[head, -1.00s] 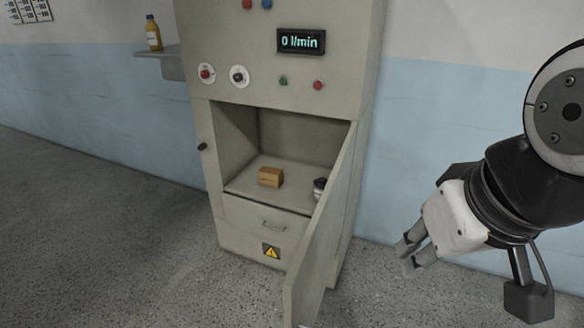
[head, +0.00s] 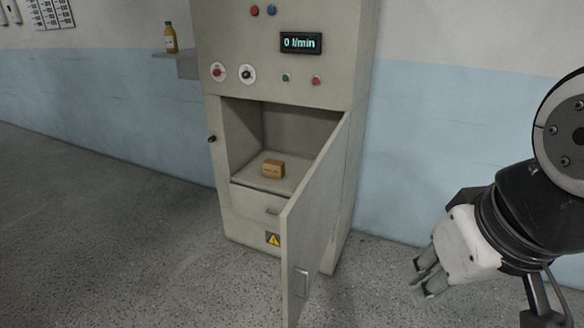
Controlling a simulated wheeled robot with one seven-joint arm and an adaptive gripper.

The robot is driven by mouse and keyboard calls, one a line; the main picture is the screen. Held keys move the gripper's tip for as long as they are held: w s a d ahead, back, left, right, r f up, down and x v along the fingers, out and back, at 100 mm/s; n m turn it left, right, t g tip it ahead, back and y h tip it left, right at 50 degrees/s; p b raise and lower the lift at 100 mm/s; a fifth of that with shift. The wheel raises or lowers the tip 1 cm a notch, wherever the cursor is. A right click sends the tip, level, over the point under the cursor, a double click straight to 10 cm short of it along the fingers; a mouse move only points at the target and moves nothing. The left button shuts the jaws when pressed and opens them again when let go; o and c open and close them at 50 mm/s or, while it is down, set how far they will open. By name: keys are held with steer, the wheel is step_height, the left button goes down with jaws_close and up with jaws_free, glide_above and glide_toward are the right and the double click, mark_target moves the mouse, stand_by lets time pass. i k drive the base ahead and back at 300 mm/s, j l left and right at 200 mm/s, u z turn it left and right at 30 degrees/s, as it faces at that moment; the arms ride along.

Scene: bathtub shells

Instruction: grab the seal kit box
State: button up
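A small brown cardboard box (head: 273,169), which looks like the seal kit box, sits on the floor of the open compartment (head: 246,172) in the grey cabinet. Its label is too small to read. My gripper (head: 424,284) is at the lower right, outside the cabinet and well apart from the box. Its fingers point down and left with a gap between them, and nothing shows in them.
The cabinet door (head: 318,225) stands open towards me, between my gripper and the compartment. A drawer (head: 257,205) is below the compartment. A yellow bottle (head: 170,38) stands on a wall shelf (head: 188,65). The speckled floor (head: 130,240) at left is clear.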

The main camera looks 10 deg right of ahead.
mark_target(275, 169)
steer(key=i+j, duration=0.4)
steer(key=j, duration=0.2)
steer(key=i+j, duration=0.85)
steer(key=j, duration=0.3)
steer(key=i+j, duration=0.45)
steer(key=j, duration=0.15)
steer(key=i+j, duration=0.4)
steer(key=j, duration=0.2)
steer(key=u, duration=0.05)
